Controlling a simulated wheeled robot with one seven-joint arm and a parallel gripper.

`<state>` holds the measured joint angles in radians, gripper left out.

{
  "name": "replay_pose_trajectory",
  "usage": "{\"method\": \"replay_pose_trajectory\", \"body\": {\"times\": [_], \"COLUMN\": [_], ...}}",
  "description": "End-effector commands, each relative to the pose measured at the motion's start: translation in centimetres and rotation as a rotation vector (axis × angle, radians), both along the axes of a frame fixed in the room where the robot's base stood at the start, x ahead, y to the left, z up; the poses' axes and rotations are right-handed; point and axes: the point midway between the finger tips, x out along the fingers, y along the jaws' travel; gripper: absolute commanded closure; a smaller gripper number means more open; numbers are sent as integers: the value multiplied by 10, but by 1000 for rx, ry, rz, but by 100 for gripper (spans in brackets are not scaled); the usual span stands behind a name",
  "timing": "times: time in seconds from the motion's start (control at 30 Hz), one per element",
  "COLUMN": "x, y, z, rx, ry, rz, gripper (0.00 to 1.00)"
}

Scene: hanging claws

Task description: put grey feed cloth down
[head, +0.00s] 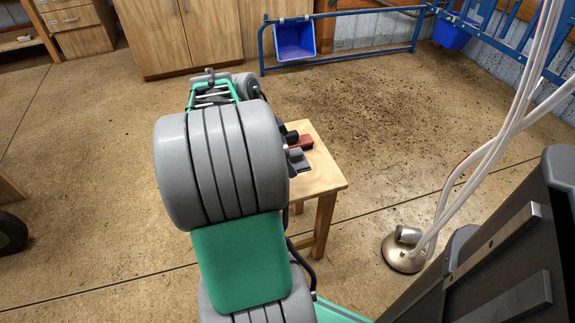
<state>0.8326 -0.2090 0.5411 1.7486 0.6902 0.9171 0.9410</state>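I cannot make out a grey feed cloth in the head view. My own arm, with its large grey joint and green links, fills the middle of the picture and covers much of a small wooden table (327,178). Small dark and grey pieces show at the arm's right edge, over the table top. I cannot tell whether they are parts of my gripper or things on the table. A dark red piece (305,142) shows between them. My gripper's fingers cannot be made out clearly, nor whether they hold anything.
A blue bucket (294,41) hangs on a blue rail at the back. Wooden cabinets (180,35) stand behind. Floor at left is mostly clear.

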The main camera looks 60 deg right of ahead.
Motion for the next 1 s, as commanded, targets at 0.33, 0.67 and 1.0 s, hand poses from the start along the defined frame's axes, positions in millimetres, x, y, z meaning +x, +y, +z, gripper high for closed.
{"method": "replay_pose_trajectory", "body": {"times": [0.33,0.67,1.0], "x": [16,19,18], "y": [-56,-65,-65], "z": [-59,-99,-100], "rx": [0,-2,-1], "ry": [0,-2,-1], "rz": [3,4,5], "gripper": [56,56,20]}}
